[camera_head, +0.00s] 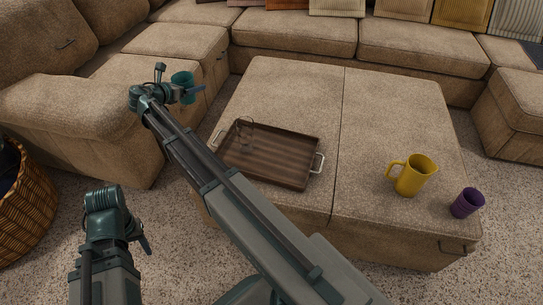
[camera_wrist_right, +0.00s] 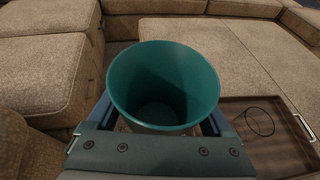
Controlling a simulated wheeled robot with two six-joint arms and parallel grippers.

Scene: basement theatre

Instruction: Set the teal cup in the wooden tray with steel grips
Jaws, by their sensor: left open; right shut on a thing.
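The wooden tray (camera_head: 285,178) with steel grips lies on the ottoman, right of and nearer than the cup. My left gripper (camera_head: 140,238) is open and empty at the lower left, away from the tray.
A yellow pitcher (camera_head: 411,177) and a purple cup (camera_head: 467,204) stand on the ottoman's right half (camera_head: 395,110). A sofa (camera_head: 290,32) surrounds it. A wicker basket (camera_head: 25,205) is at left.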

